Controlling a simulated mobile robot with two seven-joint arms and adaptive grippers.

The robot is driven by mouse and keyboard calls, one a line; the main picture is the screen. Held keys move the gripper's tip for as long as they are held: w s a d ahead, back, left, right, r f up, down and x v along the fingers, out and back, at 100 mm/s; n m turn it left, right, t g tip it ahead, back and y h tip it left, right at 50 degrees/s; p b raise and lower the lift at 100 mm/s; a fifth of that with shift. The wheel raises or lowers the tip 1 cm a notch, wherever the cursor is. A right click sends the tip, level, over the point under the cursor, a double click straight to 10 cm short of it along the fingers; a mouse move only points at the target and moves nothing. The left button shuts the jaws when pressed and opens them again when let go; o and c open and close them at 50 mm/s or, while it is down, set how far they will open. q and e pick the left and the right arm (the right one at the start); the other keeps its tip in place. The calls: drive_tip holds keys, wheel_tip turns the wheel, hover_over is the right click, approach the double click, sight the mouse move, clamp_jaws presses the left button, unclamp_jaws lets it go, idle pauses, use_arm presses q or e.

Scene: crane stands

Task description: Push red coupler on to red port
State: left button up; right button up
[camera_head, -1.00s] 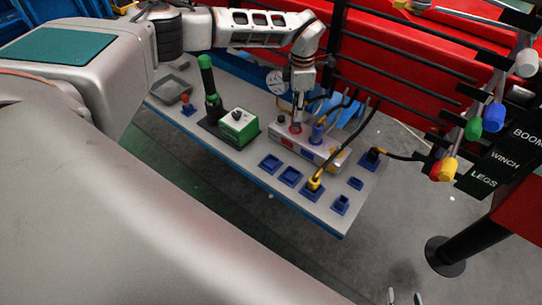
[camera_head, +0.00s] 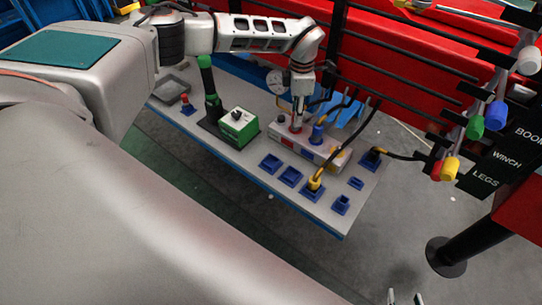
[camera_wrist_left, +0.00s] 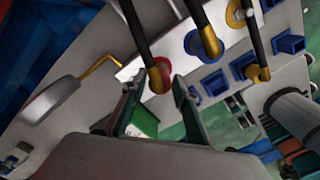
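My left gripper (camera_head: 298,116) points down over the grey manifold block (camera_head: 338,160). In the left wrist view, its two fingers (camera_wrist_left: 160,86) stand apart, on either side of a black hose with a gold-coloured end (camera_wrist_left: 157,82). A red ring (camera_wrist_left: 164,66), at the red port, shows right behind that hose end. Whether the red coupler is seated on the port cannot be told. In the head view, red (camera_head: 296,128) shows just below the left gripper. My right gripper's pale fingertips (camera_head: 405,298) show apart at the bottom edge, with nothing between them.
A blue coupler (camera_head: 317,134) stands beside the red spot on the manifold. A green box (camera_head: 238,125), a round gauge (camera_head: 277,81) and blue sockets (camera_head: 290,176) share the grey table. Black hoses and rails (camera_head: 400,60) cross behind. Coloured levers (camera_head: 475,127) hang at the right.

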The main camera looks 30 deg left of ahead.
use_arm(q)
drive_tip(key=shift+o, duration=0.5)
drive_tip(key=shift+r, duration=0.15)
wheel_tip(320, 180, up, 2)
drive_tip(key=shift+r+p, duration=0.1)
drive_tip(key=shift+p, duration=1.1)
drive_tip(key=shift+r+p, duration=0.45)
drive_tip(key=shift+r, duration=0.8)
drive_tip(key=shift+r, duration=0.1)
wheel_tip(320, 180, up, 12)
